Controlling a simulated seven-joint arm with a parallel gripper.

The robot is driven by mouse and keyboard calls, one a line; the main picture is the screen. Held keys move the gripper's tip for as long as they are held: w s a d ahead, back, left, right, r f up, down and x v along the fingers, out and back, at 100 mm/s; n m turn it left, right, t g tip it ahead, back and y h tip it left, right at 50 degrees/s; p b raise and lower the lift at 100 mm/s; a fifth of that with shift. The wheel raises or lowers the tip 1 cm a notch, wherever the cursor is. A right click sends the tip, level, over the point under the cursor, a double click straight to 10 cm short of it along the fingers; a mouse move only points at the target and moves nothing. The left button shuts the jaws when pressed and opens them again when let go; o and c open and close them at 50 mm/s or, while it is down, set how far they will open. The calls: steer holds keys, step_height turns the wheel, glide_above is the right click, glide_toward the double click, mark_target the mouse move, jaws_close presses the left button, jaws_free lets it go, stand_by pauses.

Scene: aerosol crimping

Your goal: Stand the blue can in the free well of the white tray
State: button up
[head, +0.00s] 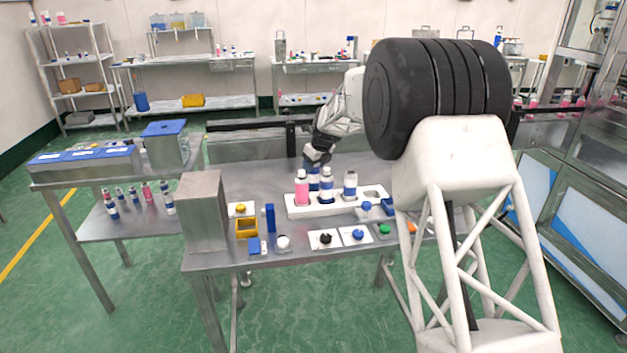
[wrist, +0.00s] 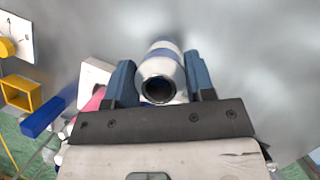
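The blue can (wrist: 161,72), white with a blue band and a dark open mouth, is between the two fingers of my gripper (wrist: 160,82) in the wrist view. Both fingers appear to touch its sides. In the head view my gripper (head: 317,158) is behind the white tray (head: 293,211), with the can (head: 314,182) below it, partly hidden. I cannot tell whether the can touches the table. The tray holds a pink bottle (head: 302,190) and two blue-and-white bottles (head: 326,188) (head: 350,188). An empty well (head: 371,194) shows at its right end.
A metal box (head: 203,212), a yellow bin (head: 246,228) and an upright blue block (head: 270,218) stand left of the tray. White cards with coloured caps (head: 324,239) lie along the front. Table room behind the tray is partly hidden by my arm.

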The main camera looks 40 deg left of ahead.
jaws_close()
steer(key=shift+r, duration=0.15)
steer(key=shift+r, duration=4.9)
